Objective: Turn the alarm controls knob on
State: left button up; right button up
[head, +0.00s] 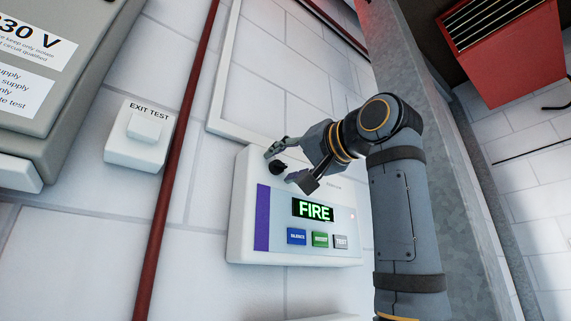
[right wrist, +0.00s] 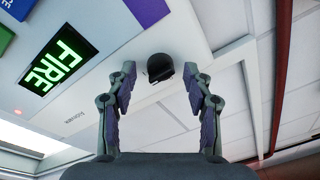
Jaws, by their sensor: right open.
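The alarm panel (head: 268,242) is a white box on the tiled wall, with a lit green FIRE display (head: 313,210) and a purple strip. Its black round knob (head: 278,167) sits near the upper left of the panel face. In the right wrist view the knob (right wrist: 160,67) is ahead, centred between the fingertips. My right gripper (head: 282,166) is open, with one finger above the knob and the other below and right of it in the head view. Contact with the knob cannot be made out. My left gripper is not in view.
Blue, green and grey buttons (head: 320,240) sit below the display. An EXIT TEST box (head: 141,136) and a red pipe (head: 176,160) are on the wall to the left. A grey cabinet (head: 60,90) fills the upper left. A grey post (head: 440,110) stands right of my arm.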

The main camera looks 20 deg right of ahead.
jog(key=v, duration=1.2)
jog(key=shift+w+f, duration=0.1)
jog(key=shift+f, duration=0.05)
